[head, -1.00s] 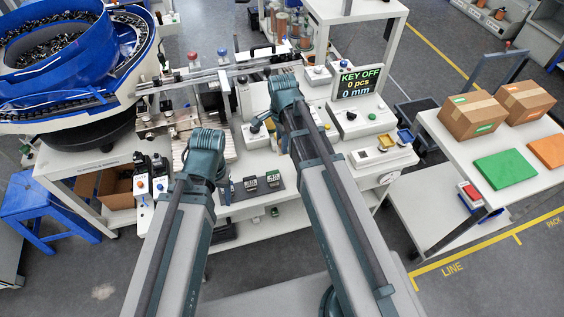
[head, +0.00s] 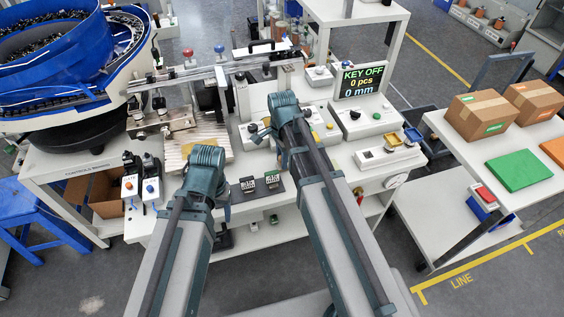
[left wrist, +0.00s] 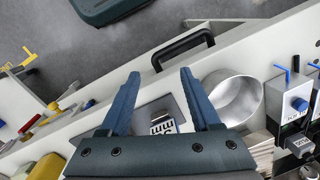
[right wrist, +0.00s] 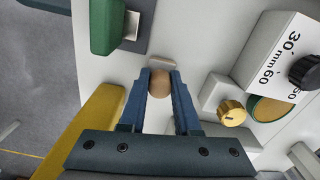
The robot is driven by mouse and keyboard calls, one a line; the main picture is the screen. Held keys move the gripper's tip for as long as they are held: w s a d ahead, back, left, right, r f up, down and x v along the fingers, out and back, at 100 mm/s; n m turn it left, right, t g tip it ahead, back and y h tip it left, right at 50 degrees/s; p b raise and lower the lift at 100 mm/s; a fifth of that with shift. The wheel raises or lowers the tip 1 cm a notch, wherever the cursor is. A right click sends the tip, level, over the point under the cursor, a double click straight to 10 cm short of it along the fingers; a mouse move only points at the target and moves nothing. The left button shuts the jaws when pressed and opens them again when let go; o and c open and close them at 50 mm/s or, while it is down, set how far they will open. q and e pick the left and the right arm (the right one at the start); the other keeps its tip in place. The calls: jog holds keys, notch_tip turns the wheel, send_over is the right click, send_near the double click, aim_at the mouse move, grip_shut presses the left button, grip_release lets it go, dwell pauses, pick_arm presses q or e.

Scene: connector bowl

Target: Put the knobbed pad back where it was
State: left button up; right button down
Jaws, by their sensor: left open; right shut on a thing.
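In the right wrist view, my right gripper (right wrist: 160,88) is shut on a round tan knob (right wrist: 160,82), which I take to be the knob of the pad. A pale block edge (right wrist: 162,63) shows just beyond it; the rest of the pad is hidden by the knob and fingers, and I cannot tell whether it touches the table. In the head view the right arm hides the held thing. My left gripper (left wrist: 165,100) is open and empty in the left wrist view, above a dark plate bearing a labelled piece (left wrist: 160,124).
A metal bowl (left wrist: 235,95) stands beside the left gripper's finger, with a black handle (left wrist: 183,47) nearby. Around the right gripper are a yellow block (right wrist: 92,125), a green block (right wrist: 107,25) and a gold-knobbed box (right wrist: 230,110). A screen (head: 361,81) reads "KEY OFF".

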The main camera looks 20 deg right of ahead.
jog(key=shift+f, duration=0.1)
jog(key=c, duration=0.6)
grip_release()
notch_tip(320, 180, up, 12)
jog(key=p, duration=1.2)
jog(key=shift+r, duration=0.25)
jog(key=shift+s, duration=0.1)
